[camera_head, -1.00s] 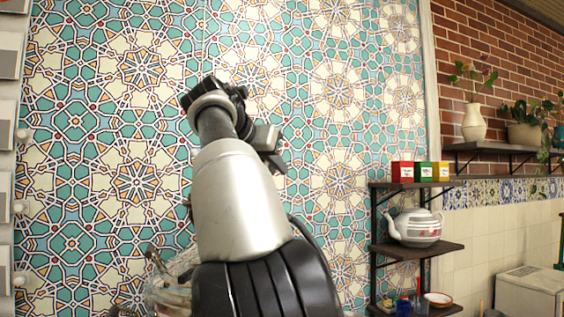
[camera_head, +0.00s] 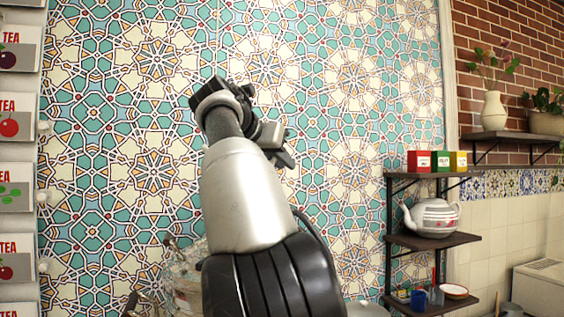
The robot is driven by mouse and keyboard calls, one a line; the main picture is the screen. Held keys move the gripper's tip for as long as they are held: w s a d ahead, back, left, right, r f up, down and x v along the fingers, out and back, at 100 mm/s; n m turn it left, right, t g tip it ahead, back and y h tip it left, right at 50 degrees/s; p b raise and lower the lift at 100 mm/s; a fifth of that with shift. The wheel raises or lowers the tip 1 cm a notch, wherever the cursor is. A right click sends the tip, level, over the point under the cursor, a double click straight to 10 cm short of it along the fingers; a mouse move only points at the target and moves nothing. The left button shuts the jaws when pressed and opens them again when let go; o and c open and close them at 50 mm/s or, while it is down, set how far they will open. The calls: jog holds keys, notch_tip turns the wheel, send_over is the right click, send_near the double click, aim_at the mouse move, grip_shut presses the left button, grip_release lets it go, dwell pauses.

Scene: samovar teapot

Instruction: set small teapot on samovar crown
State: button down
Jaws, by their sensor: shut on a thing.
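My arm rises in the middle of the view, and its dark wrist end is seen from behind. My gripper's fingers and anything between them are hidden behind the arm. A patterned, shiny vessel with metal handles, possibly the samovar (camera_head: 186,280), stands low left of my arm, partly cut off by the bottom edge and covered by the arm. Its crown cannot be made out clearly. A white teapot with red and grey decoration (camera_head: 435,219) stands upright on the middle shelf at right. Whether this is the small teapot I cannot tell.
Wall shelves (camera_head: 430,242) stand at right, with red, green and yellow boxes (camera_head: 441,161) above and a blue cup (camera_head: 418,300) and small bowl (camera_head: 454,291) below. Tea boxes (camera_head: 14,188) line the left edge. A tiled wall (camera_head: 330,90) lies behind.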

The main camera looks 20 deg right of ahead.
jog(key=shift+r, duration=0.1)
jog(key=c, duration=1.6)
grip_release()
jog(key=p+v, duration=0.1)
jog(key=v, duration=1.6)
jog(key=shift+s+r, duration=0.2)
